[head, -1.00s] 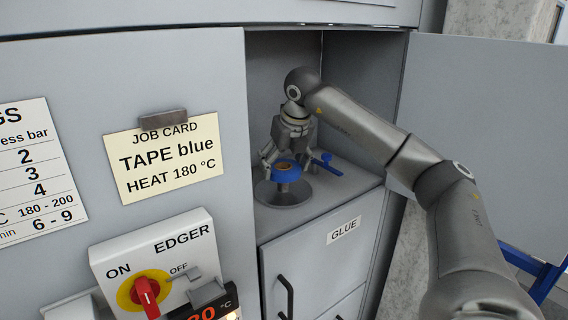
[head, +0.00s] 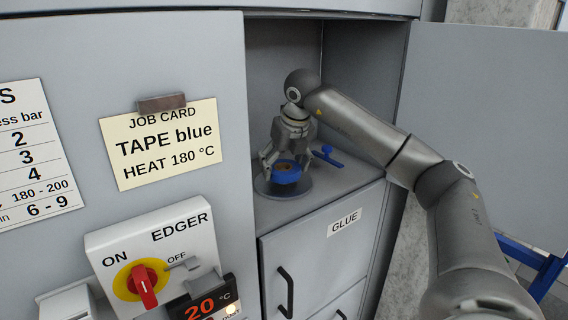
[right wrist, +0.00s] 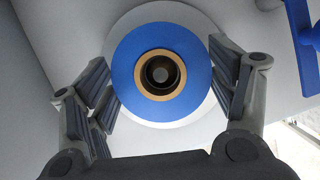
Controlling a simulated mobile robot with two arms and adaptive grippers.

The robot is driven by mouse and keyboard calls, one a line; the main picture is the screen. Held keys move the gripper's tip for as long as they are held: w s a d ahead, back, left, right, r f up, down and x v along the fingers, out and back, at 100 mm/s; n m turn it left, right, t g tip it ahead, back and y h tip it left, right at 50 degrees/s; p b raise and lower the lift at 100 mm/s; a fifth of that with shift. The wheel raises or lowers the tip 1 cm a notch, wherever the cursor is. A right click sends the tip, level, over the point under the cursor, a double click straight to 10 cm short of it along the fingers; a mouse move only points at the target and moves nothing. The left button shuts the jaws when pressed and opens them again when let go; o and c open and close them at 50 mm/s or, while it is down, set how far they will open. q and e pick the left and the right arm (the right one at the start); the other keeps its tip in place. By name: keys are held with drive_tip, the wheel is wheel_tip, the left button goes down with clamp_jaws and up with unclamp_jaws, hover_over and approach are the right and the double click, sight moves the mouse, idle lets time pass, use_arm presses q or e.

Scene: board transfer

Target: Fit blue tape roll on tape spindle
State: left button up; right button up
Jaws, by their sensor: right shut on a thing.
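The blue tape roll (head: 288,178) has a tan core and sits low over the round grey plate of the tape spindle (head: 316,187), inside the open cabinet bay. My right gripper (head: 286,168) points down, its fingers on either side of the roll, shut on it. In the right wrist view the roll (right wrist: 135,75) lies flat between the fingers, centred over the pale plate. The spindle's post (right wrist: 161,74) shows inside the core, so the roll is around it. Whether the roll touches the plate is unclear. My left gripper is not in view.
A blue handle-like part (head: 327,157) lies on the shelf just right of the spindle. The cabinet door (head: 480,120) stands open on the right. The job card (head: 160,145) reads TAPE blue, HEAT 180 °C. The edger's red switch (head: 143,287) is lower left.

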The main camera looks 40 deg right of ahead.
drive_tip(key=shift+f+b, duration=0.4)
drive_tip(key=shift+f, duration=0.25)
drive_tip(key=o, duration=1)
drive_tip(key=shift+o, duration=0.3)
drive_tip(key=shift+f, duration=0.1)
drive_tip(key=v, duration=1.2)
